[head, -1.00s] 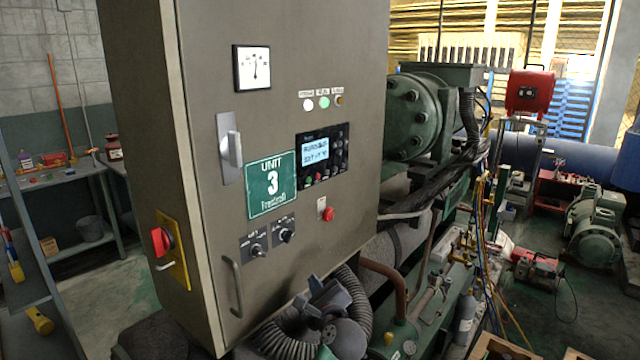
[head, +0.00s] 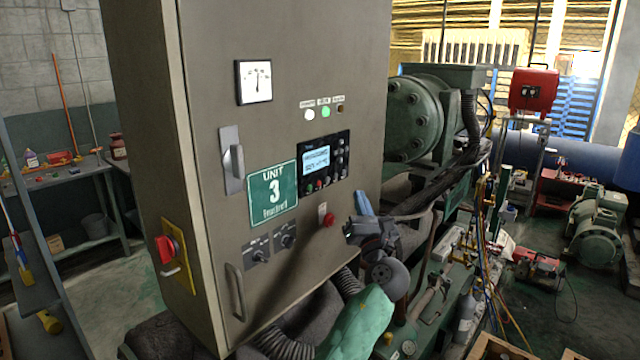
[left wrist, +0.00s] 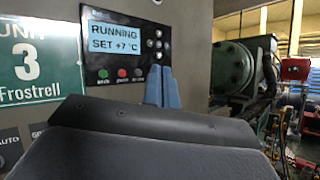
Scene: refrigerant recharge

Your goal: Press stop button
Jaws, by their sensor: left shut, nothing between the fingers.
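The controller (head: 341,152) is a black panel with a lit display (left wrist: 115,36) reading "RUNNING SET +7 °C". Below the display is a row with a green button (left wrist: 103,74), a red button (left wrist: 122,74) and a grey one (left wrist: 138,73); their labels are too small to read surely. A larger red mushroom button (head: 328,220) sits lower on the cabinet door. My left gripper (head: 361,194) is shut and empty, with blue fingers pointing up, right of the mushroom button. In the left wrist view its fingertips (left wrist: 160,70) appear just right of the button row. My right gripper is not in view.
The grey cabinet (head: 225,50) carries a green "UNIT 3" sign (head: 258,212), a door handle (head: 236,292), two knobs and a red isolator switch (head: 167,249) on its side. Green machinery and pipes (head: 425,110) stand close on the right.

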